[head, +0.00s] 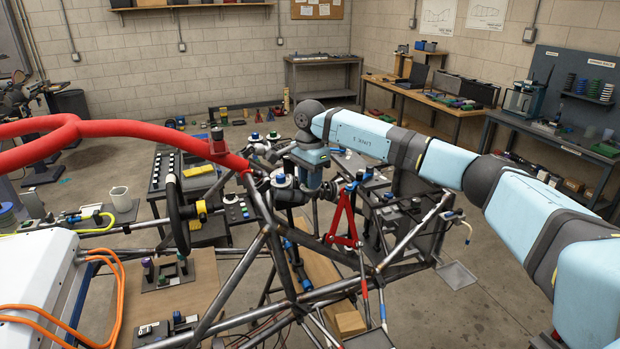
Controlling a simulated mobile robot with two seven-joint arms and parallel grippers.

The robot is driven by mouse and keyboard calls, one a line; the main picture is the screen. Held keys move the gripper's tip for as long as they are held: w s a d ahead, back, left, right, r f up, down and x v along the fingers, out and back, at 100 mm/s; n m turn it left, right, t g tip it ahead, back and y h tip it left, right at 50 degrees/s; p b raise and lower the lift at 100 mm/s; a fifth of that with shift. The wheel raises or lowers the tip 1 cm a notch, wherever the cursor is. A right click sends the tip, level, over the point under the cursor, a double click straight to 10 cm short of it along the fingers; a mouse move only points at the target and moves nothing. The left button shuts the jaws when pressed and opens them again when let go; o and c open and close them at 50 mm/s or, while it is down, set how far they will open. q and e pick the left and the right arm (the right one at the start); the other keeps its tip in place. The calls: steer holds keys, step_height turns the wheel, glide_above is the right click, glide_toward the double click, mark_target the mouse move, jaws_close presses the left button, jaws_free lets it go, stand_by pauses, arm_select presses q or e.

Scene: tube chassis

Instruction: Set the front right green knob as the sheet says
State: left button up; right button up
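My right arm reaches in from the right, with light blue links. Its wrist is above the middle of the tube chassis (262,240). My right gripper (305,193) points down among dark and blue fittings at the chassis's front. Its fingers are too small and crowded to tell open from shut or whether they touch anything. I cannot make out the front right green knob with certainty near these fittings. Small papers (440,17) hang on the back wall, with writing too small to read; I cannot tell whether one is the task's sheet. My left gripper is not in view.
A red padded tube (110,127) crosses the left side above a steering wheel (176,212). A white box (38,272) with orange cables lies at the lower left. Chassis tubes and a red wishbone (344,222) surround the wrist area.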

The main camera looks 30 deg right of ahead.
steer(key=shift+m, duration=0.3)
steer(key=m, duration=0.2)
steer(key=shift+m+b, duration=0.7)
steer(key=shift+m, duration=1.9)
steer(key=o, duration=0.9)
steer(key=shift+o, duration=0.2)
